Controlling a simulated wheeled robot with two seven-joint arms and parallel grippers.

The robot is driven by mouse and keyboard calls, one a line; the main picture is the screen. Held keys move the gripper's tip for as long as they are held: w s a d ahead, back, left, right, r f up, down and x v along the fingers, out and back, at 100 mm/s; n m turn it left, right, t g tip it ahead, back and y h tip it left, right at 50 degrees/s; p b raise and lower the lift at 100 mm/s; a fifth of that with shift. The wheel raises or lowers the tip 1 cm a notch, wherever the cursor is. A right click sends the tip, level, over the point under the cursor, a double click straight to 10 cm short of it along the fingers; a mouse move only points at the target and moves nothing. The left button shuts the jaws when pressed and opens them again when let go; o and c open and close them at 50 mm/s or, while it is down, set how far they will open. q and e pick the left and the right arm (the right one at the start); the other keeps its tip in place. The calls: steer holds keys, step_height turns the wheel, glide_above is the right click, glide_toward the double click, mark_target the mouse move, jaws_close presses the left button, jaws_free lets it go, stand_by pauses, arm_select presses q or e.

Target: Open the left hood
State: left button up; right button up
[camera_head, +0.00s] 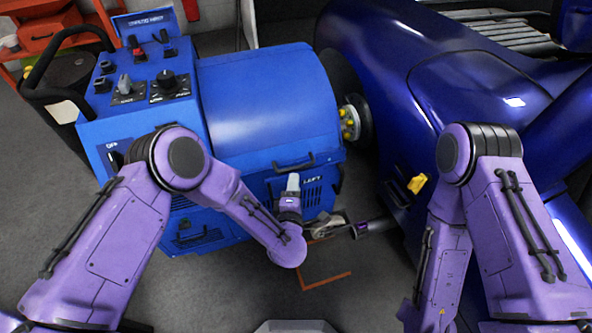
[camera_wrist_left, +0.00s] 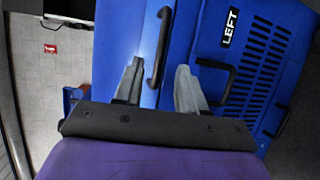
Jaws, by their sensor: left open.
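The left hood (camera_head: 265,95) is a large rounded blue cover on the blue dynamometer in the head view. It looks closed. Its black handle (camera_head: 293,163) is on the front lower edge, above the LEFT label, and also shows in the left wrist view (camera_wrist_left: 160,45). My left gripper (camera_head: 293,182) is just in front of the machine, below the handle. In the left wrist view its two grey fingers (camera_wrist_left: 159,80) are open and apart, with the handle beyond and between them. Contact with it is not visible. My right arm is at the right; its gripper is not visible.
A control panel (camera_head: 150,85) with knobs stands left of the hood. A vented front panel (camera_head: 312,195) has a black handle (camera_wrist_left: 215,75). A dark blue car (camera_head: 400,60) stands close on the right, beside the hub (camera_head: 350,122).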

mark_target(296, 169)
arm_select(q)
steer(key=w, duration=0.2)
steer(key=w+f, duration=0.1)
steer(key=w, duration=0.5)
steer(key=shift+w+d+f+b, duration=0.25)
steer(key=shift+f+b, duration=0.05)
steer(key=shift+f, duration=0.05)
jaws_close()
steer(key=shift+r, duration=0.1)
